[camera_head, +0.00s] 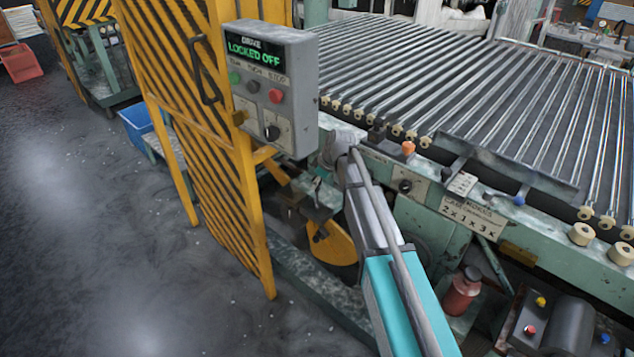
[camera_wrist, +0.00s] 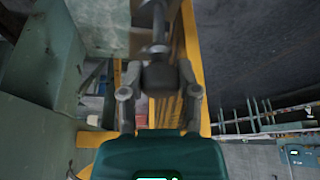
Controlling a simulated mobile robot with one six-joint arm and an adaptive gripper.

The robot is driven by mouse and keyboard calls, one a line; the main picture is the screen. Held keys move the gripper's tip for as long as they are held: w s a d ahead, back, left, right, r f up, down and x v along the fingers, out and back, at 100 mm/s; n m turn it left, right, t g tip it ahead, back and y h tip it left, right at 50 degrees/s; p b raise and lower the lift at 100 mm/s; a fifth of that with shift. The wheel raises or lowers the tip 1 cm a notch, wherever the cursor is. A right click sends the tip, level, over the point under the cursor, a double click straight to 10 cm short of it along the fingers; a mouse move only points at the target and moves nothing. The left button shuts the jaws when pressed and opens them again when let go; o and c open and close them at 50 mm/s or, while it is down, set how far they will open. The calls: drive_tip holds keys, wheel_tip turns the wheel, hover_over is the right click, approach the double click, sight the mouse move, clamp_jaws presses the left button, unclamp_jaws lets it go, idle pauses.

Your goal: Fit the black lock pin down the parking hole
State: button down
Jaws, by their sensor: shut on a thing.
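In the wrist view my gripper (camera_wrist: 158,82) is shut on a dark, blocky knob, with one finger on each side. The knob looks like the head of the black lock pin (camera_wrist: 159,77). A narrower shaft runs from it toward the top of the picture, up to a pale grey-green surface (camera_wrist: 97,22). I cannot tell whether the shaft's tip touches anything. In the head view my arm reaches in from the lower right, and its end is near the green frame beside the control box. The gripper and pin are not clear there. I cannot make out the parking hole.
A grey control box (camera_head: 270,90) reading "LOCKED OFF" is mounted on the yellow striped guard (camera_head: 205,160), close to my arm. The roller table (camera_head: 480,85) fills the right. A yellow disc (camera_head: 335,246) sits low beside my arm. Open floor (camera_head: 110,230) lies left.

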sight(317, 201)
drive_tip(key=shift+f+b, duration=0.65)
drive_tip(key=shift+f, duration=0.3)
drive_tip(key=shift+a+f+b, duration=0.1)
drive_tip(key=shift+f+b, duration=3.45)
drive_tip(key=shift+b, duration=0.05)
idle(1.9)
drive_tip(key=shift+c, duration=1.3)
unclamp_jaws()
drive_tip(key=shift+r, duration=0.15)
